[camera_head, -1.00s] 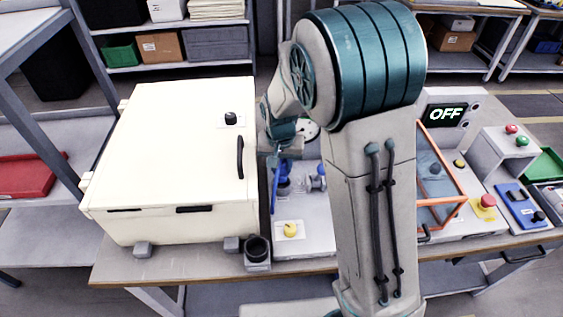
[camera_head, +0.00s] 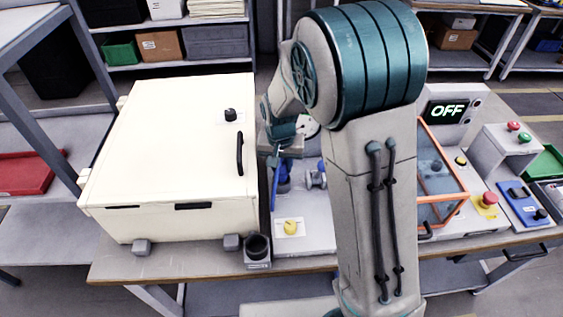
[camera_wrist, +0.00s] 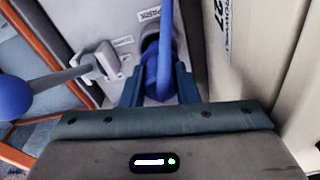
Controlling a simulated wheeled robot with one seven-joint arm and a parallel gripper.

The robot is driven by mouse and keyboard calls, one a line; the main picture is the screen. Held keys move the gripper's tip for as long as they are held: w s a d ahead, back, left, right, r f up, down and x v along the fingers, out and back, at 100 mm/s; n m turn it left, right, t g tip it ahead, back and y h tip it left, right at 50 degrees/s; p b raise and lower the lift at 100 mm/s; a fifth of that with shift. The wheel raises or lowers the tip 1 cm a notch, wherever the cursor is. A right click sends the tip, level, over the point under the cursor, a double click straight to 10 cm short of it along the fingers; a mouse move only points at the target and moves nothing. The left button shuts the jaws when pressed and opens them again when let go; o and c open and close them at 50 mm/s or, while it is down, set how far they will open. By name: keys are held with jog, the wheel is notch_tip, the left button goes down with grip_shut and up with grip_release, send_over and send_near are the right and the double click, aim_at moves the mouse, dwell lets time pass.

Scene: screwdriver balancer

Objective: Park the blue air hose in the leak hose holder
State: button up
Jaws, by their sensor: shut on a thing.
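The blue air hose (camera_wrist: 165,45) is between my gripper's two fingers (camera_wrist: 158,88) in the wrist view, and the jaws are shut on its blue end piece. In the head view, the hose (camera_head: 273,190) hangs just right of the cream cabinet, below my gripper (camera_head: 284,150). A dark round opening (camera_wrist: 149,45) shows behind the hose, beside a label reading PARK. I cannot tell whether it is the leak hose holder or whether the hose touches it. My arm hides part of this area in the head view.
A grey lever with a blue ball knob (camera_wrist: 14,97) is close on the left in the wrist view. The cream cabinet (camera_head: 170,150) is immediately left of my gripper. A black cup (camera_head: 257,246) and yellow knob (camera_head: 290,228) are near the front edge.

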jog(key=shift+f+b, duration=1.15)
jog(key=shift+f, duration=0.35)
jog(key=o, duration=1.1)
notch_tip(320, 180, up, 14)
jog(key=s, duration=0.1)
jog(key=shift+s+a+f, duration=0.15)
jog(key=shift+s+a, duration=0.05)
jog(key=shift+s, duration=0.15)
jog(key=s+d+n, duration=0.1)
jog(key=s+d, duration=0.4)
jog(key=s, duration=0.4)
jog(key=s+d+n+t, duration=0.1)
jog(key=s+d, duration=0.4)
jog(key=s, duration=0.5)
jog(key=shift+d+r+t, duration=0.25)
jog(key=shift+t, duration=0.05)
